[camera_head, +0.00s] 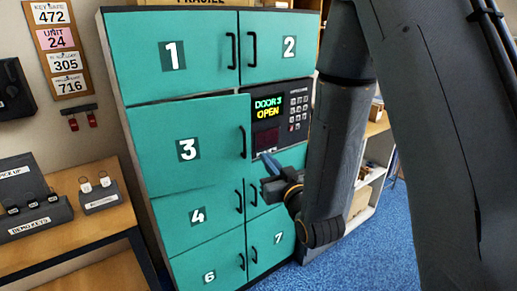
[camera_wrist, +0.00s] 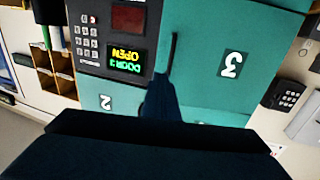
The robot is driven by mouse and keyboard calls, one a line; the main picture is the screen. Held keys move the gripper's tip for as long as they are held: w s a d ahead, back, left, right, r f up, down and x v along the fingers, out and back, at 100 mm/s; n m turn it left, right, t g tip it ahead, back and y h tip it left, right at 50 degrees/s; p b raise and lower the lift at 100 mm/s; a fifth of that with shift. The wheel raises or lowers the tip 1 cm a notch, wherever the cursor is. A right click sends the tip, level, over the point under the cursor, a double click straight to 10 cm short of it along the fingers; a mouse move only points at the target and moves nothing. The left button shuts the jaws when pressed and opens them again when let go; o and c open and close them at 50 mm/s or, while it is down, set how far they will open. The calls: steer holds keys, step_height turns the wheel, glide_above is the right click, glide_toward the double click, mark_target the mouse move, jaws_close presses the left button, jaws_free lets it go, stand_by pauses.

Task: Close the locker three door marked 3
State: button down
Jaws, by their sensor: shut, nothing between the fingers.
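The teal door marked 3 (camera_head: 165,150) is on the left of the locker bank, below door 1. Its right edge stands a little out from the front, so it looks slightly ajar, hinged on the left. Its black handle (camera_head: 243,141) is near that edge. In the wrist view, which is upside down, door 3 (camera_wrist: 205,75) and its handle (camera_wrist: 172,52) are close ahead. My gripper (camera_head: 268,163) is shut and empty, just right of the door's free edge, below the keypad panel. In the wrist view the fingers (camera_wrist: 162,90) point toward the handle side; contact cannot be told.
The keypad panel (camera_head: 280,118) reads "DOOR 3 OPEN". Doors 1 (camera_head: 175,50), 2 (camera_head: 285,47), 4 (camera_head: 197,220), 6 (camera_head: 208,272) and 7 (camera_head: 270,245) look shut. A wooden table (camera_head: 110,215) with key stands is at left. Blue carpet (camera_head: 375,250) is clear at right.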

mark_target(248, 136)
steer(key=b+x, duration=0.4)
steer(key=x, duration=1)
stand_by(0.4)
